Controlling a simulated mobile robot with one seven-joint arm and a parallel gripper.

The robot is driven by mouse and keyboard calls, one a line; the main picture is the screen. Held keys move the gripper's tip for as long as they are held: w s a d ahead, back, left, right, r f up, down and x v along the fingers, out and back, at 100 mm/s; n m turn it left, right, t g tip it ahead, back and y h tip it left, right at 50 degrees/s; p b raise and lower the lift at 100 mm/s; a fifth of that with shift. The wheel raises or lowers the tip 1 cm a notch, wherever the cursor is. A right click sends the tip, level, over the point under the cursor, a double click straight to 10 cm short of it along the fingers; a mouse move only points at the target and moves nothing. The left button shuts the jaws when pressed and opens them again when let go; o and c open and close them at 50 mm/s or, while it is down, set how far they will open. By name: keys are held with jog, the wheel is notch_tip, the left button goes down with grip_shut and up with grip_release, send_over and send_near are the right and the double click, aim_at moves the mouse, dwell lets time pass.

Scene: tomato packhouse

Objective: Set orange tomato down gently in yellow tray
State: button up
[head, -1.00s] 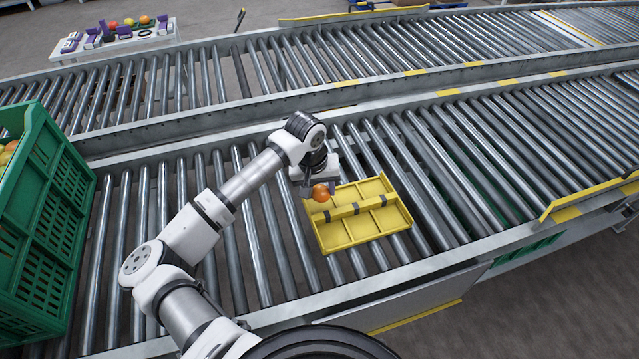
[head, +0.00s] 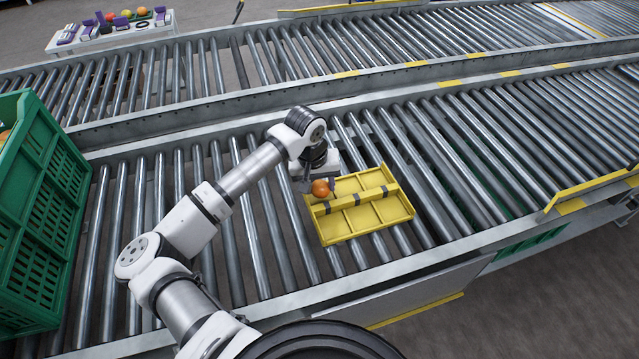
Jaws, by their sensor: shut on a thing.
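The orange tomato (head: 320,188) is held in my gripper (head: 318,186), which is shut on it. The yellow tray (head: 368,228) lies on the rollers, a little tilted in the picture, with several compartments and a central bar with dark bands. The tomato shows over the tray's far left corner compartment. I cannot tell whether it touches the tray floor. The compartments that I can see are empty. My gripper's fingers partly hide the tray's left corner.
A green crate (head: 62,215) with tomatoes stands at the left on the roller conveyor (head: 460,190). A second conveyor runs behind. A white table (head: 110,38) with fruit and purple items stands far back left. Yellow guard rails (head: 590,196) edge the right side. Rollers around the tray are clear.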

jog(key=shift+b, duration=0.4)
dwell(0.4)
jog(key=o, duration=0.8)
jog(key=c, duration=0.3)
jog(key=shift+c, duration=0.2)
jog(key=shift+r+p, duration=1)
jog(key=shift+r, duration=2.45)
